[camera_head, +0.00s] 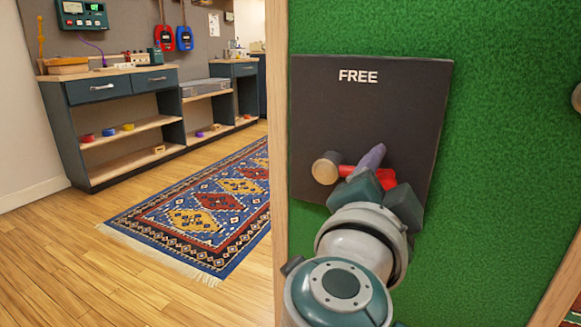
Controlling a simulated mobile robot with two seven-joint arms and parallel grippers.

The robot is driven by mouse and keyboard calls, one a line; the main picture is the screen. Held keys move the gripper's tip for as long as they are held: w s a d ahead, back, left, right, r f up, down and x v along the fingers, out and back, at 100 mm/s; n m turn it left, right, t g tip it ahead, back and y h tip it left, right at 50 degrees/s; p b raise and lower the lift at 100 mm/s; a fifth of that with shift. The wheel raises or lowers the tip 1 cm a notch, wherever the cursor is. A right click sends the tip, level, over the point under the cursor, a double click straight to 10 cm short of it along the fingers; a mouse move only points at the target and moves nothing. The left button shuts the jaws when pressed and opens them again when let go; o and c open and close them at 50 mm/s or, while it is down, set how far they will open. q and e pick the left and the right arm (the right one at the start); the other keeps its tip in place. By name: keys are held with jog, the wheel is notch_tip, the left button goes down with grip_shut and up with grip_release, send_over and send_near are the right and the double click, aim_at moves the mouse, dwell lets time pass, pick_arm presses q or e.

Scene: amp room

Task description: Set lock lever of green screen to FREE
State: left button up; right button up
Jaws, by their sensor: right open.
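The green screen (510,130) fills the right of the head view. A dark plate (385,110) on it carries the white word FREE near its top. Low on the plate is the lock lever (350,170), a red bar with a round tan knob at its left end. The lever points left, not up at the word. My right gripper (378,174) is open at the lever, with its fingers overlapping the red bar in the picture. Whether they touch it I cannot tell. The gripper hides the plate's lower part and the lever's pivot. My left gripper is out of view.
A wooden post (277,150) edges the screen on the left. A patterned rug (205,215) lies on the open wooden floor. A dark workbench with shelves (125,120) stands along the back wall at the left.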

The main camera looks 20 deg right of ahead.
jog(key=shift+s+a, duration=0.1)
jog(key=shift+a, duration=0.05)
jog(key=shift+c, duration=0.3)
grip_shut()
jog(key=shift+f, duration=0.1)
dwell(0.9)
